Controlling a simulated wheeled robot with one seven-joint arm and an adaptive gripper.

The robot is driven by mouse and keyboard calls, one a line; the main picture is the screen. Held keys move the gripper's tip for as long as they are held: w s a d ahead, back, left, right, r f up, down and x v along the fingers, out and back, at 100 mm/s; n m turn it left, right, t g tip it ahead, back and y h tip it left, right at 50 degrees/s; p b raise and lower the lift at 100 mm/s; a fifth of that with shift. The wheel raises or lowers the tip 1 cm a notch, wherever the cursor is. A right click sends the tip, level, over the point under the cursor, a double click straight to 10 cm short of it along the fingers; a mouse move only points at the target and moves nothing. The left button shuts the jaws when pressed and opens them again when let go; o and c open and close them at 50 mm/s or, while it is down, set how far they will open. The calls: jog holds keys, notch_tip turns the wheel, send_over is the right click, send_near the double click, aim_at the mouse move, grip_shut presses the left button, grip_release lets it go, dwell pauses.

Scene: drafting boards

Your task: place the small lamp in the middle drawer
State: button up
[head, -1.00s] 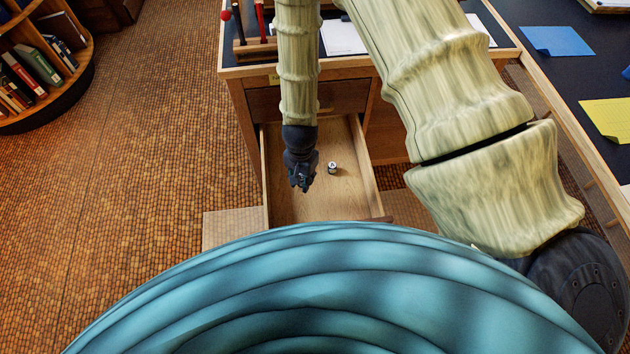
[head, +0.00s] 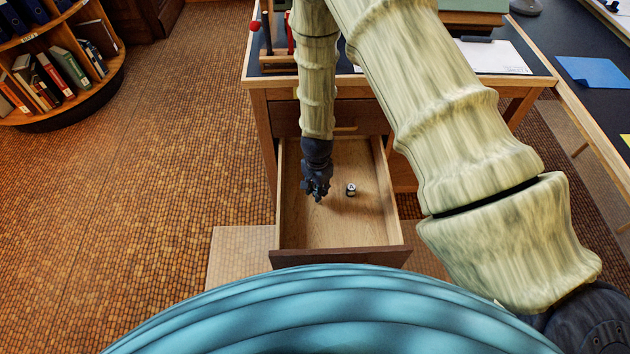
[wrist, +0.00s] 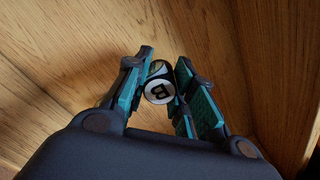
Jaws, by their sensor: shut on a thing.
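My gripper (head: 316,192) is inside the open drawer (head: 335,258), above its wooden floor, towards the left side. In the wrist view my gripper (wrist: 162,62) is closed around a small round dark thing with a white face marked B, which I take to be the small lamp (wrist: 158,92). The fingers stand on either side of it. In the head view the held thing is too small and dark to make out. The open drawer sits below a shut drawer (head: 290,118) with a handle.
A small black-and-white cylinder (head: 351,189) stands on the drawer floor, right of my gripper. The desk (head: 400,85) above carries a rack and papers. A round bookshelf (head: 75,112) stands at the left. The floor left of the desk is clear.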

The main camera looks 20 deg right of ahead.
jog(key=w, duration=0.4)
jog(key=w+d, duration=0.1)
jog(key=w, duration=0.1)
jog(key=shift+w+f, duration=0.1)
jog(key=shift+f, duration=0.2)
jog(key=shift+f+b, duration=0.45)
jog(key=shift+f, duration=1.3)
jog(key=shift+f, duration=0.1)
jog(key=o, duration=1)
notch_tip(320, 180, up, 12)
jog(key=shift+r+p, duration=0.1)
jog(key=shift+p, duration=0.7)
